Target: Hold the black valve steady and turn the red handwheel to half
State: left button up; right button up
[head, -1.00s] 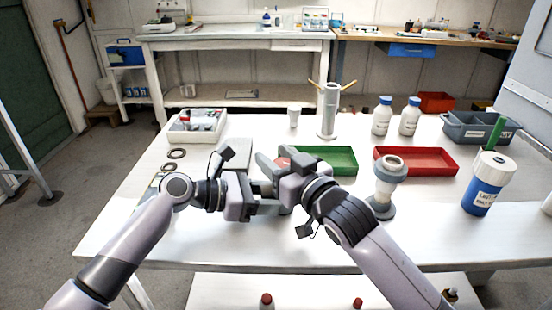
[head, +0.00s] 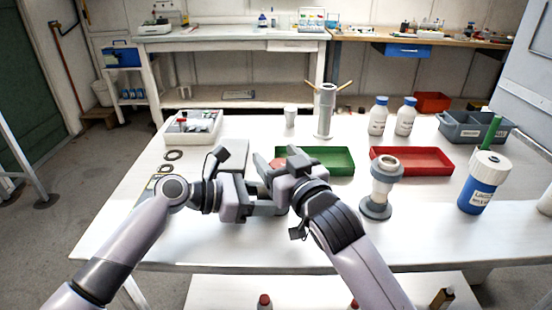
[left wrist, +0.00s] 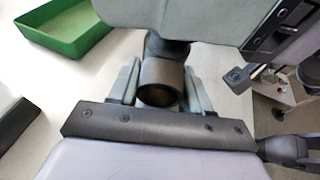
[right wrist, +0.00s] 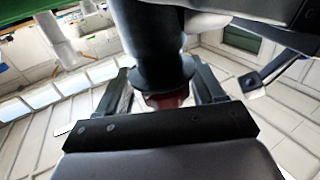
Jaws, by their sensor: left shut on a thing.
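The black valve is mostly hidden by my grippers in the head view. In the left wrist view its round, open pipe end (left wrist: 160,72) sits between the fingers of my left gripper (head: 262,206), which is shut on it. In the right wrist view the valve's dark body and flange (right wrist: 158,55) stand before my right gripper (head: 280,166). A bit of the red handwheel (right wrist: 170,99) shows between the right fingers, and a red patch of it (head: 278,162) shows in the head view. The right fingers stand apart, one on each side of the wheel, with a gap at one side.
A green tray (head: 335,172) and a red tray (head: 440,174) lie behind. A grey-white flanged fitting (head: 381,190) stands right of my right arm, and a blue bottle (head: 478,195) farther right. A white box of parts (head: 180,138) is at the back left. The front right table is clear.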

jog(key=shift+a, duration=0.15)
jog(key=shift+s, duration=0.15)
jog(key=shift+s, duration=0.2)
jog(key=v, duration=1.1)
jog(key=shift+d, duration=0.3)
jog(key=shift+s, duration=0.15)
pick_arm(q)
jog(key=o, duration=0.9)
